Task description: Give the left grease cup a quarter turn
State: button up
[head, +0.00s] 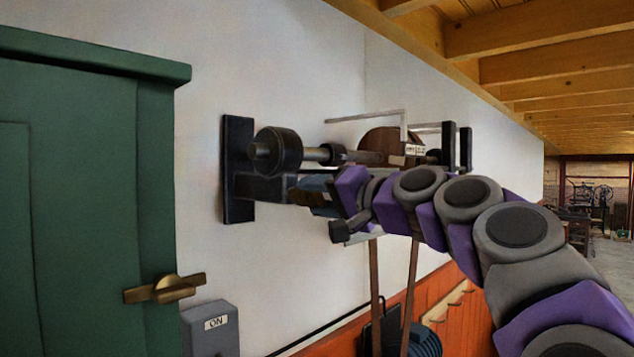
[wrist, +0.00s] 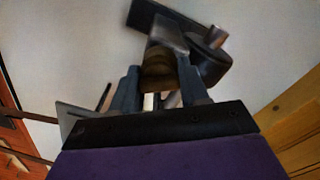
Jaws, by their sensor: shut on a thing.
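The left grease cup (wrist: 158,74) is a brownish-brass piece between my two blue-grey fingers in the wrist view, below the dark bearing bracket (wrist: 168,36). My gripper (wrist: 159,88) is shut on it, with a finger on each side. In the head view my gripper (head: 314,192) reaches in from the right to the front end of the left bracket (head: 262,187), which stands out from a black wall plate (head: 238,170). The cup is mostly hidden there by the fingers. I cannot tell how far it is turned.
A shaft (head: 318,153) with a black end collar (head: 278,150) runs right above my gripper to a wooden pulley (head: 378,144) and a right bracket (head: 456,148). Belts (head: 377,285) hang below. A green cabinet (head: 80,200) and an ON box (head: 211,328) stand left.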

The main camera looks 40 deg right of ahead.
jog(key=m+p, duration=0.1)
jog(key=m, duration=0.2)
jog(key=shift+f+m, duration=0.1)
jog(key=shift+m, duration=0.3)
jog(key=shift+f+m, duration=0.1)
jog(key=shift+m, duration=1.4)
jog(key=shift+w, duration=0.1)
jog(key=o, duration=1)
jog(key=shift+d, duration=0.3)
jog(key=s+b, duration=0.1)
jog(key=s, duration=0.5)
jog(key=s+d+b, duration=0.1)
jog(key=s, duration=0.4)
jog(key=s+b, duration=0.1)
jog(key=s, duration=0.5)
jog(key=shift+s+d, duration=0.3)
